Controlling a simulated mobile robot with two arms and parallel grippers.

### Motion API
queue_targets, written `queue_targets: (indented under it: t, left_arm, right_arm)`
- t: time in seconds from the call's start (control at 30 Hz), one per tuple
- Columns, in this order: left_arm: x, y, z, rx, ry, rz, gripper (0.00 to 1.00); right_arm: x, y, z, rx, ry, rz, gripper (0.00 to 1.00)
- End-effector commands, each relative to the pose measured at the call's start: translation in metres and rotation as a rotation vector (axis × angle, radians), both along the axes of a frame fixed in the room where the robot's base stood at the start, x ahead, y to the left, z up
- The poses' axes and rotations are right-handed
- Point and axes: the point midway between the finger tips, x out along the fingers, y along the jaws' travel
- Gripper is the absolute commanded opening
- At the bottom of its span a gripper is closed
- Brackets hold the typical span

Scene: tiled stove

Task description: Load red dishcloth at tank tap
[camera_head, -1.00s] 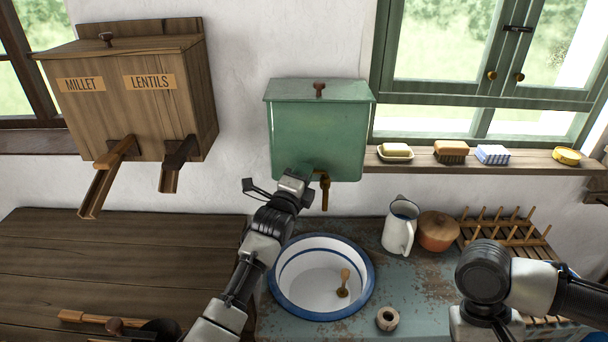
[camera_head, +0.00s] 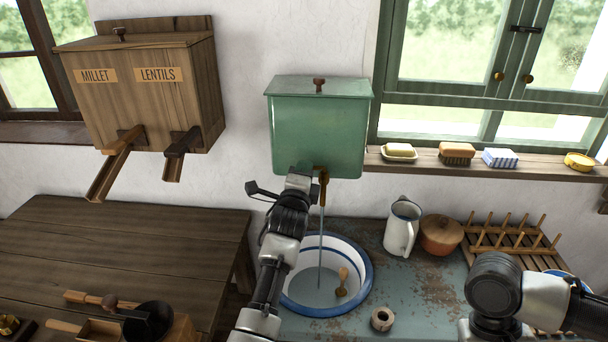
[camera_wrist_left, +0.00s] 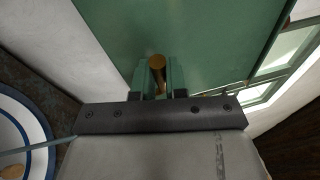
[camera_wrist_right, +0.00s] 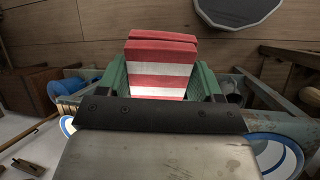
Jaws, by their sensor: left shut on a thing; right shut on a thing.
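The green tank (camera_head: 318,135) hangs on the wall with its brown tap (camera_head: 323,178) at the bottom. My left gripper (camera_head: 303,180) is at the tap. In the left wrist view its jaws (camera_wrist_left: 157,76) are shut on the tap's round wooden handle (camera_wrist_left: 157,62). A thin water stream (camera_head: 321,235) runs from the tap into the white, blue-rimmed basin (camera_head: 367,280). The red dishcloth (camera_wrist_right: 160,72), folded with red and white stripes, is in my right gripper (camera_wrist_right: 164,85), shut on it. The cloth and right jaws are out of the head view.
A wooden brush (camera_head: 342,282) stands in the basin. A white jug (camera_head: 402,228), a brown pot (camera_head: 441,236) and a peg rack (camera_head: 512,240) stand right of it. A ring (camera_head: 382,319) lies in front. A wooden grain box (camera_head: 150,90) hangs left.

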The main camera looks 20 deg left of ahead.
Motion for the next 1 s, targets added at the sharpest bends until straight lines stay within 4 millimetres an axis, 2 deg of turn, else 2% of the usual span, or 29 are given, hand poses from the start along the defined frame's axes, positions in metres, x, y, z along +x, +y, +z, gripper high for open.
queue_targets:
  t: [0.23,0.27,0.4,0.77,0.87,1.0]
  left_arm:
    - [0.000,0.000,0.000,-0.001,0.000,0.000,0.00]
    - [0.000,0.000,0.000,-0.001,0.000,0.000,0.16]
    - [0.000,0.000,0.000,0.000,0.000,-0.001,0.37]
    - [-0.003,0.000,-0.002,0.001,0.001,-0.001,0.39]
    - [-0.013,-0.002,-0.004,0.002,0.002,0.000,0.39]
    - [-0.036,-0.004,-0.009,0.002,0.002,0.000,0.39]
  right_arm:
    - [0.000,0.000,0.001,0.000,0.000,0.000,0.47]
    - [0.000,0.000,0.001,0.000,0.000,0.000,0.47]
    - [0.000,0.000,0.001,0.000,0.000,0.000,0.47]
    - [0.000,0.000,0.000,0.000,0.000,0.000,0.47]
    - [0.000,0.000,-0.003,0.000,0.000,0.000,0.47]
    - [0.000,0.000,-0.007,0.000,0.000,0.000,0.47]
